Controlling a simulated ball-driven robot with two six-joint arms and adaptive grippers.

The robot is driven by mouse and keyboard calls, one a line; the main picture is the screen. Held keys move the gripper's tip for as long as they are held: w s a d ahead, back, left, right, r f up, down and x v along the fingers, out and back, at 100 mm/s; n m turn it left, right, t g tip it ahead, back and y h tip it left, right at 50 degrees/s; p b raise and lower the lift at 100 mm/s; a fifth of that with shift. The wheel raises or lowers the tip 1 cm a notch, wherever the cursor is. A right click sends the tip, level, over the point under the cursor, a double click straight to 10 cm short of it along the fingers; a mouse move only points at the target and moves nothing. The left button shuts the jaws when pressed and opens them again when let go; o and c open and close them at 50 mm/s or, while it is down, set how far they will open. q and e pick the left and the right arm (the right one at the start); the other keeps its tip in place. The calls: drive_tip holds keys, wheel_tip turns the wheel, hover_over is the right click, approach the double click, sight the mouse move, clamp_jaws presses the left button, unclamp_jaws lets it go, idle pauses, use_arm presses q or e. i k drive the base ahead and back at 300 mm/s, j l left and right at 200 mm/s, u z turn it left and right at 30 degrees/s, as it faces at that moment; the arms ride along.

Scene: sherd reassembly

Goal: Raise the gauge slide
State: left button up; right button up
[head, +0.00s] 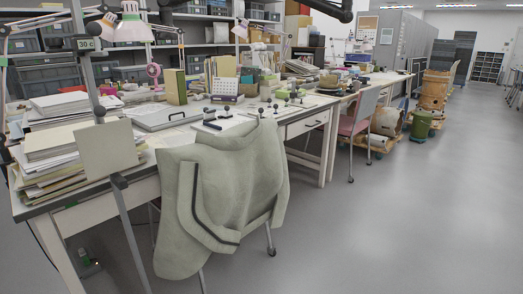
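A tall grey upright post (84,78) stands at the left, in front of the cluttered desk. A dark block marked "30" (87,44) sits on its upper part; it looks like the gauge slide, but I cannot be sure. A small dark piece (99,113) is lower on the post, just above a plain beige-grey board (106,149). Neither gripper can be made out in the head view, and nothing is seen touching the post or the block.
A long white desk (180,138) holds paper stacks (60,145), a grey tray (165,117) and lamps (133,25). A chair draped with a grey-green coat (225,185) stands against its front. Open grey floor (400,220) lies to the right.

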sight(297, 95)
drive_tip(key=i+l+z, duration=0.1)
drive_tip(key=i+z, duration=0.3)
drive_tip(key=i, duration=0.15)
drive_tip(key=i+z, duration=0.4)
drive_tip(key=i, duration=0.15)
drive_tip(key=i+j+z, duration=0.4)
drive_tip(key=i+u, duration=0.1)
drive_tip(key=i, duration=0.35)
drive_tip(key=i+l+u, duration=0.1)
drive_tip(key=i, duration=0.35)
drive_tip(key=i+l, duration=0.2)
drive_tip(key=i, duration=0.25)
drive_tip(key=u, duration=0.05)
